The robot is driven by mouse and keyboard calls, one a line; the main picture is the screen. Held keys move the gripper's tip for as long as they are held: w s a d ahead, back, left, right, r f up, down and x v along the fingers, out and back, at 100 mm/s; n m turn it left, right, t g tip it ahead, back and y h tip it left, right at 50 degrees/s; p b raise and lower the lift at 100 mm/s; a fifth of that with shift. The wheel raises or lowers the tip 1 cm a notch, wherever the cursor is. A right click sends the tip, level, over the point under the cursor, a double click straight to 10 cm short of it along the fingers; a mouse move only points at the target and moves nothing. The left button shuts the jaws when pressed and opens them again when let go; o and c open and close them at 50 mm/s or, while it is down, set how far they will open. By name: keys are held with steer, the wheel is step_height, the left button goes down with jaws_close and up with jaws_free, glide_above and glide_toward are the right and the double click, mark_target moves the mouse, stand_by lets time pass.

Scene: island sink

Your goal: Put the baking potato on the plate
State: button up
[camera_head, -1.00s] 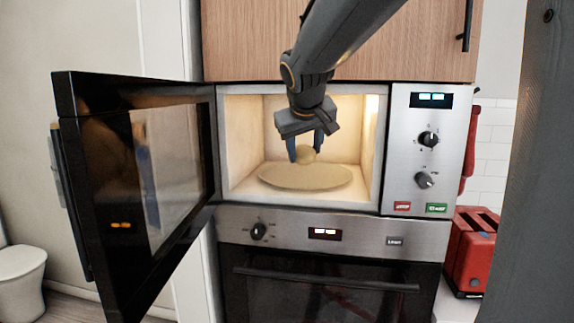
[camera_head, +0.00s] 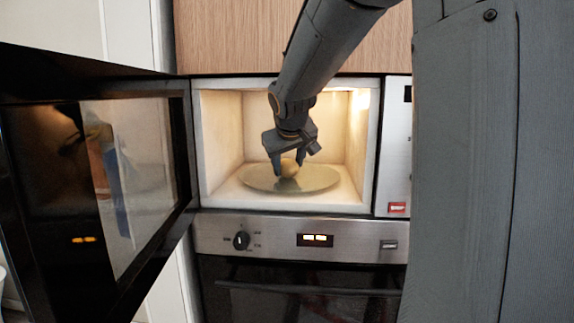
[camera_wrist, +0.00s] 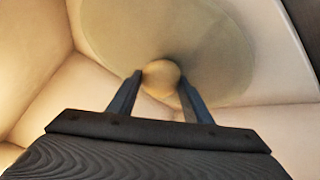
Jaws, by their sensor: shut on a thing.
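The baking potato (camera_head: 289,168) is a small, round, tan thing inside the open, lit microwave. It also shows in the wrist view (camera_wrist: 161,74) between the two fingertips. My gripper (camera_head: 288,165) reaches into the microwave from above and is shut on the potato. The plate (camera_head: 318,181) is a flat round disc on the microwave floor, seen below and around the potato. In the wrist view the plate (camera_wrist: 225,50) lies behind the potato. I cannot tell whether the potato touches the plate.
The microwave (camera_head: 205,150) has close side walls and a roof around my arm. Its black door (camera_head: 95,180) stands open to the left. A built-in oven (camera_head: 300,285) is below, and a wooden cabinet (camera_head: 230,38) is above.

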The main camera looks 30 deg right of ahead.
steer(key=o, duration=1.2)
steer(key=shift+f, duration=0.1)
